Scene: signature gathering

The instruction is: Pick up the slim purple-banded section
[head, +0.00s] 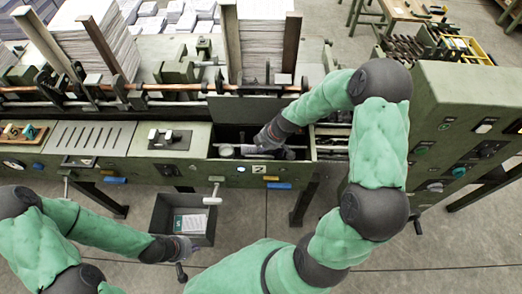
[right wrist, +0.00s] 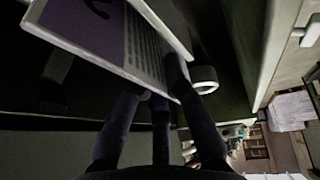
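The slim purple-banded section (right wrist: 115,42) shows in the right wrist view as a thin white-edged booklet with a purple face, lying tilted across the upper left. My right gripper (head: 262,138) reaches down into an open bay (head: 222,136) in the machine front. In the right wrist view its dark fingers (right wrist: 157,88) are at the section's near edge, one overlapping its right end. Whether they are closed on it is unclear. The section cannot be made out in the head view. My left gripper (head: 182,248) hangs low in front of the machine; its finger opening is too small to tell.
A white ring-ended roll (right wrist: 204,78) lies just right of the section. A dark bin (head: 165,215) with papers stands on the floor near my left gripper. Tall paper stacks (head: 262,45) and wooden posts stand behind the bay. A green control cabinet (head: 460,110) is at the right.

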